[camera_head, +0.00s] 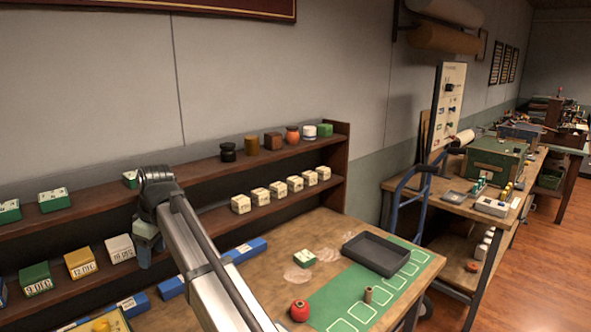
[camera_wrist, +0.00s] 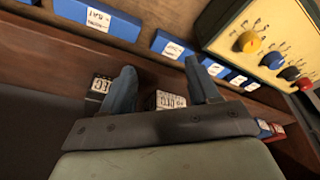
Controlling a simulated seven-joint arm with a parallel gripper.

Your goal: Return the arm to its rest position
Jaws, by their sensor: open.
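My arm (camera_head: 205,265) reaches from the bottom of the head view up and left toward the wooden shelf unit. My gripper (camera_head: 146,255) points down in front of the lower shelf, left of the middle. In the wrist view my gripper (camera_wrist: 163,80) has its two blue-grey fingers spread apart. I see no object held.
The shelf unit (camera_head: 338,165) carries several labelled blocks and small jars. On the wooden table (camera_head: 322,221) are a dark tray (camera_head: 376,254), a green mat (camera_head: 335,296), a red round object (camera_head: 299,311) and blue labelled bars (camera_head: 245,250). A panel with knobs (camera_wrist: 270,50) stands near my gripper.

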